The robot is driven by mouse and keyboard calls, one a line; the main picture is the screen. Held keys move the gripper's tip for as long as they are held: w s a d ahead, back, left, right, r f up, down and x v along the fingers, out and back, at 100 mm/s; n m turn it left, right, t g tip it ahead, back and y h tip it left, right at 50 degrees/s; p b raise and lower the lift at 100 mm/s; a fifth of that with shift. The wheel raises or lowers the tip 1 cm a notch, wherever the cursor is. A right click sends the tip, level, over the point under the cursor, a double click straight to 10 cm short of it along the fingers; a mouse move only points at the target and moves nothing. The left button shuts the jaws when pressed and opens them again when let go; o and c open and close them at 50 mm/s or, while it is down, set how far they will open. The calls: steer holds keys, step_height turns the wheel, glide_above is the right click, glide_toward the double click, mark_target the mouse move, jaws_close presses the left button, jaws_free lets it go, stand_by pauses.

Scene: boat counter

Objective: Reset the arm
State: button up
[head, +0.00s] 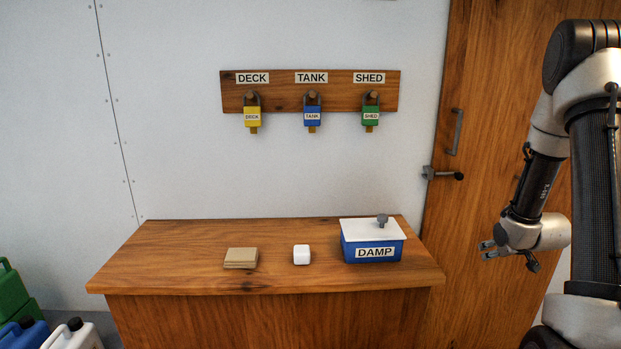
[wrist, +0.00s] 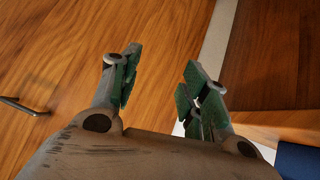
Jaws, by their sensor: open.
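My gripper (head: 507,258) is at the right in the head view, beyond the counter's right end and in front of the wooden door. In the wrist view my gripper (wrist: 158,85) shows two green-padded fingers spread apart. Behind them are the wooden door's planks, a pale upright strip and darker wood. My arm stands folded along the right edge of the head view.
Padlocks hang on a labelled board (head: 285,100).

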steer(key=s+a+r+m+g, duration=0.1)
steer(key=s+a+r+g, duration=0.25)
steer(key=s, duration=0.35)
steer(key=s+a+r+m+g, duration=0.1)
steer(key=s+a+r+g, duration=0.2)
steer(key=s, duration=0.5)
steer(key=s+a+r+m+g, duration=0.1)
steer(key=s+a+r, duration=0.2)
steer(key=s+r, duration=0.3)
steer(key=s+a+r+n+t+y, duration=0.1)
steer(key=s+a+r+n+t, duration=0.1)
steer(key=s+a+r, duration=0.8)
step_height(320, 180, up, 3)
steer(key=shift+s+a+f+t, duration=0.2)
steer(key=shift+s+t, duration=0.25)
steer(key=shift+c, duration=0.2)
